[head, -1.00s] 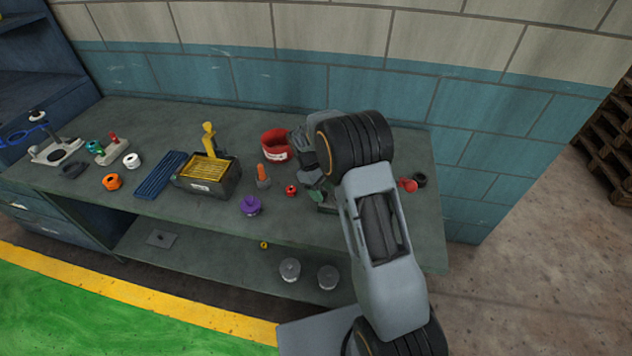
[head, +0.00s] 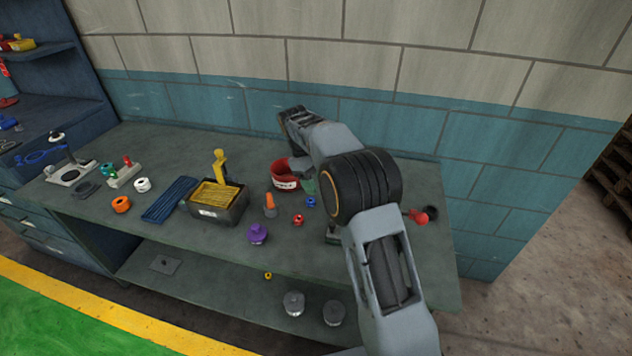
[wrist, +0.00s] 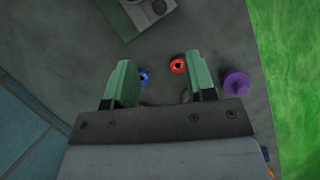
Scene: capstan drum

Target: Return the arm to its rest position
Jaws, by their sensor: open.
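My arm reaches up over the right part of the workbench (head: 230,245), folded at the elbow, with the wrist near the wall. My gripper (wrist: 160,80) is open in the wrist view, its two green fingers apart with nothing between them. It hangs above the bench top, clear of it. In the head view the fingers are mostly hidden behind my arm. Below the gripper, the wrist view shows a small blue ring (wrist: 145,76), a red ring (wrist: 178,65) and a purple knobbed piece (wrist: 236,83).
A red bin (head: 284,178) stands beside my arm. A dark box with yellow contents (head: 216,203), a blue ribbed tray (head: 170,199) and an orange-tipped piece (head: 270,204) stand to the left. The teal-and-cream wall (head: 400,85) is close behind. A red piece (head: 417,216) lies right of my arm.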

